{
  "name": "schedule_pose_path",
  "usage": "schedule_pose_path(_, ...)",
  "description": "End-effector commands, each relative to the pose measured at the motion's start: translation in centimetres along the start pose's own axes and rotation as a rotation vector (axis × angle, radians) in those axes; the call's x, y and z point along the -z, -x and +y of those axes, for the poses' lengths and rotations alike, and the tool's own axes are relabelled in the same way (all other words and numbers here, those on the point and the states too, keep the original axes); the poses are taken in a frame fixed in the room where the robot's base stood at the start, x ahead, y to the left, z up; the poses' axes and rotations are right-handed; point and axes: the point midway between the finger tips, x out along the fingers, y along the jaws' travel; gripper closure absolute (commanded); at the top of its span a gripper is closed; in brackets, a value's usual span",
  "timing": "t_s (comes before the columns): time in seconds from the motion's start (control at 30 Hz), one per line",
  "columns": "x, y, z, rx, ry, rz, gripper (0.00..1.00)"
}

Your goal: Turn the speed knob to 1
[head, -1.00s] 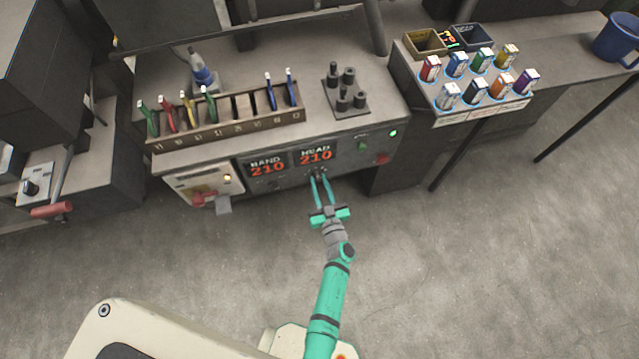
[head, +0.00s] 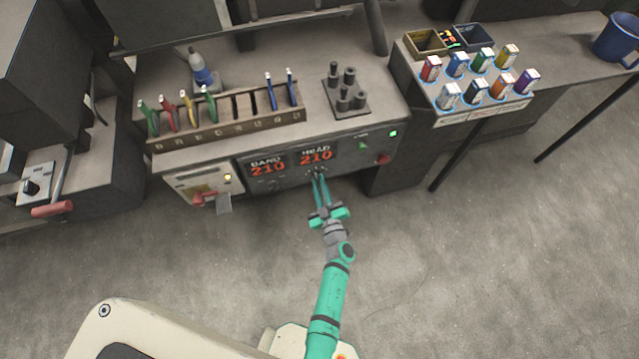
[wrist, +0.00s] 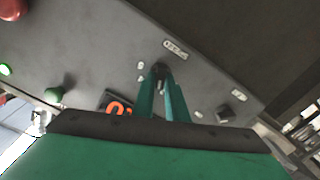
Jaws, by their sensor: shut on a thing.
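My gripper (head: 318,176) reaches the front panel of the bench, just below the HEAD display (head: 316,156) reading 210. In the wrist view my two green fingers (wrist: 161,76) are closed together on a small dark knob (wrist: 159,68). Small white marks ring this knob, and a white label (wrist: 175,48) sits beside it, too small to read. The fingers hide much of the knob, so its pointer cannot be made out. I cannot tell from the label whether it is the speed knob.
The BAND display (head: 268,167) also reads 210. A second dark knob (wrist: 230,115) shows in the wrist view. A green knob (wrist: 54,95) and a red button (head: 382,159) lie on the panel's right. A red-handled switch box (head: 205,182) is at left. The floor in front is clear.

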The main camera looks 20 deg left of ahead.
Motion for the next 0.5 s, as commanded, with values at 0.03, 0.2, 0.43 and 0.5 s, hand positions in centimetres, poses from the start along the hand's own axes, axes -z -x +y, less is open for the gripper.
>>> schedule_pose_path(0.03,-0.02,0.06,0.03,-0.001,0.043,0.0,1.0)
schedule_pose_path(0.2,-0.06,0.08,0.01,-0.001,0.206,-0.001,1.0)
schedule_pose_path(0.43,-0.08,0.07,-0.09,-0.001,0.424,-0.001,1.0)
schedule_pose_path(0.5,-0.09,0.08,-0.11,-0.001,0.49,-0.001,1.0)
